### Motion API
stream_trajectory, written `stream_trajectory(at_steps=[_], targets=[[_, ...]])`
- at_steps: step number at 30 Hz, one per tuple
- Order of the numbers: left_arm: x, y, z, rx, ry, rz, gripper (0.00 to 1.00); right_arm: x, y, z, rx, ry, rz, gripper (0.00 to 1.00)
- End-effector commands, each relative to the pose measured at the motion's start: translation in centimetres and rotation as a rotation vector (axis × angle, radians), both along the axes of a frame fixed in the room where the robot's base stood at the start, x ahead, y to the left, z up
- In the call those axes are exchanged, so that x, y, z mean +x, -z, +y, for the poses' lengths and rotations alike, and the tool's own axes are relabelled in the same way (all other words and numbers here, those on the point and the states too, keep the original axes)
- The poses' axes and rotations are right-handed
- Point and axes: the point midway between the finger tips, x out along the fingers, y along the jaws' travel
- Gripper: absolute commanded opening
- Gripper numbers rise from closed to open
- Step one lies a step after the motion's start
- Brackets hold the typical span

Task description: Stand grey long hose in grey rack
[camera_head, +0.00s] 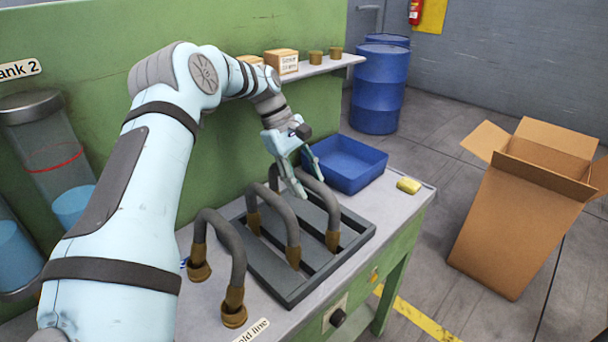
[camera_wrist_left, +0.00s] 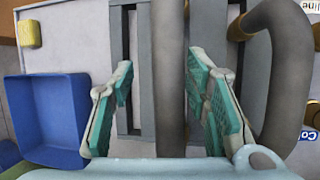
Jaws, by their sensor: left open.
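The grey rack (camera_head: 268,270) is a dark slotted tray on the bench. Two arched grey hoses with brown ends stand in it, a nearer one (camera_head: 284,212) and a farther one (camera_head: 322,197). A third grey hose (camera_head: 232,240) stands arched on the bench, left of the rack. The frames do not settle which is the long one. My left gripper (camera_head: 306,178) is open at the top of the farther hose. In the left wrist view a hose (camera_wrist_left: 168,85) passes between its spread fingers, with a gap visible each side. My right gripper is not in view.
A blue bin (camera_head: 346,163) stands behind the rack, with a yellow sponge-like block (camera_head: 409,186) right of it. A shelf (camera_head: 325,66) holds small boxes and pots. A cardboard box (camera_head: 515,225) and blue barrels (camera_head: 378,90) stand on the floor.

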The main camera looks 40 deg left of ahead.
Motion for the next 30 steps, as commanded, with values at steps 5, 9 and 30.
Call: stream_trajectory(at_steps=[5,9,30], targets=[[-0.2,-2.3,1.0,0.001,-0.003,-0.006,0.43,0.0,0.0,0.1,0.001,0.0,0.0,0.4],[-0.8,-6.0,2.7,0.003,-0.002,-0.006,0.43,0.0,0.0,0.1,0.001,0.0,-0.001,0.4],[-1.6,-10.7,4.6,0.0,-0.001,-0.002,0.43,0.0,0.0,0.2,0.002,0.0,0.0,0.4]])
